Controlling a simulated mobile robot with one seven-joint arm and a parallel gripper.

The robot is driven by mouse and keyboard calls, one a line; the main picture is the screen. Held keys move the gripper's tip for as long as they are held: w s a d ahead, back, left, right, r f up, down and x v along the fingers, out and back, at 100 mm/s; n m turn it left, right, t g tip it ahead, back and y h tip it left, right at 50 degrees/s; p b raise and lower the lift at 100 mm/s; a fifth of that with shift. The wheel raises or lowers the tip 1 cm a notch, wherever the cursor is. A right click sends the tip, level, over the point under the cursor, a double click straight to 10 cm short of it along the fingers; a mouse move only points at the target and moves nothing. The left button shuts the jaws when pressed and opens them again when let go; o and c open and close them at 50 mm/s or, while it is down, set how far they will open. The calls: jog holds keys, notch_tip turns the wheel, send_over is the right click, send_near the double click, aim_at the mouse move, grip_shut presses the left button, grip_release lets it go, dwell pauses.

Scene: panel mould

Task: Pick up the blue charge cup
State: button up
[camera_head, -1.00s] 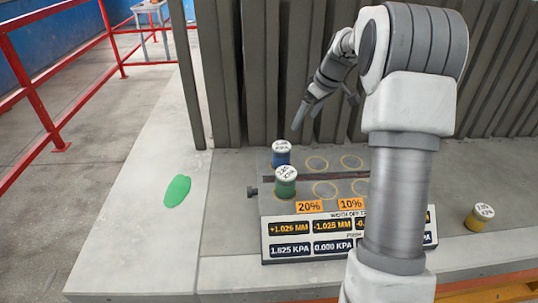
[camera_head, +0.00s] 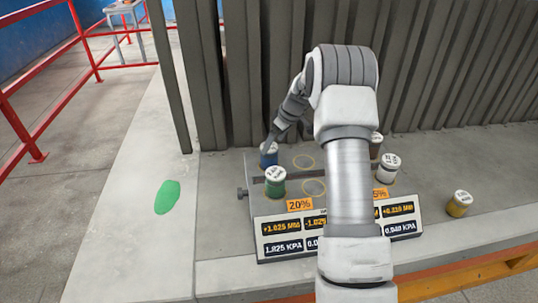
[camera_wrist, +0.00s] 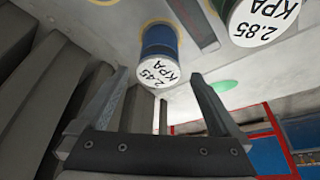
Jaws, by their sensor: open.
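The blue charge cup (camera_head: 268,158) stands at the back left of the panel board. In the wrist view the blue cup (camera_wrist: 161,48) has a white lid reading 2.45 KPA. My gripper (camera_head: 271,143) is open and empty, right at the blue cup in the head view, with a finger partly covering its lid. In the wrist view my gripper's (camera_wrist: 158,85) two fingers are spread, with the cup's lid beyond and between their tips. I cannot tell whether a finger touches the cup.
A green cup (camera_head: 275,183) stands close in front of the blue one; it also shows in the wrist view (camera_wrist: 250,20). A yellow cup (camera_head: 459,204) stands apart. Grey ribbed panels (camera_head: 440,75) rise behind.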

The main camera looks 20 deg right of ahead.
aim_at(269, 156)
jog(key=shift+p+x, duration=0.95)
jog(key=shift+x, duration=2.2)
jog(key=shift+w+r, duration=0.1)
grip_shut()
